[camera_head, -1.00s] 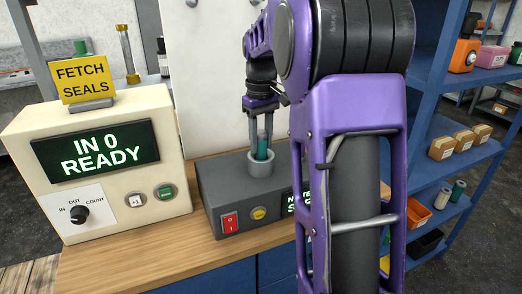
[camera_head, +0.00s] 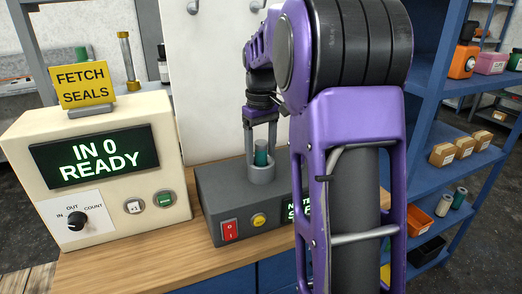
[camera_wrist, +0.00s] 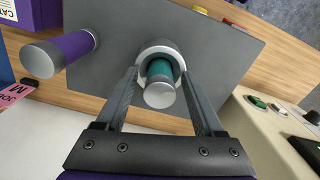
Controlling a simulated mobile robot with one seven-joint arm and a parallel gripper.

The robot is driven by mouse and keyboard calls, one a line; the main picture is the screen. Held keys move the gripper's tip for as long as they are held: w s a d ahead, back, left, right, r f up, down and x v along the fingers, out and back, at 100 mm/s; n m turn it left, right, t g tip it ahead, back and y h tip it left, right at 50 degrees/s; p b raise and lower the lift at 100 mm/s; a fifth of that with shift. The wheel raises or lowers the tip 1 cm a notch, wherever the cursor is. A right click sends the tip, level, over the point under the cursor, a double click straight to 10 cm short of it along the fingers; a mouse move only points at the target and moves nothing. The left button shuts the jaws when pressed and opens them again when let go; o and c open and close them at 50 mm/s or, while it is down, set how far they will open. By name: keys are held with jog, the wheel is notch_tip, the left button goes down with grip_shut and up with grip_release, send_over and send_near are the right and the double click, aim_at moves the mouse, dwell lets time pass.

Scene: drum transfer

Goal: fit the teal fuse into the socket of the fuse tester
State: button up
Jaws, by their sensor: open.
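The teal fuse (camera_head: 261,153) stands upright with its lower end inside the round grey socket (camera_head: 261,173) on top of the dark grey fuse tester (camera_head: 210,190). In the wrist view the fuse's teal side (camera_wrist: 160,68) and grey end cap (camera_wrist: 160,93) show within the pale socket ring (camera_wrist: 143,52). My gripper (camera_head: 262,150) is open, with one finger on each side of the fuse; in the wrist view gaps show between the fingers (camera_wrist: 162,82) and the cap. How deep the fuse sits cannot be told. The tester's lit display (camera_head: 300,207) is partly hidden by my arm.
A purple fuse-like cylinder (camera_wrist: 68,45) stands beside the socket in the wrist view. A cream counter box (camera_head: 105,110) reading "IN 0 READY" stands left of the tester. Blue shelves (camera_head: 450,180) are at right, a white panel (camera_head: 215,70) behind.

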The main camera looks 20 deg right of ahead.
notch_tip(320, 180, up, 12)
jog(key=shift+r+p, duration=0.1)
jog(key=shift+p, duration=1)
jog(key=shift+a, duration=0.1)
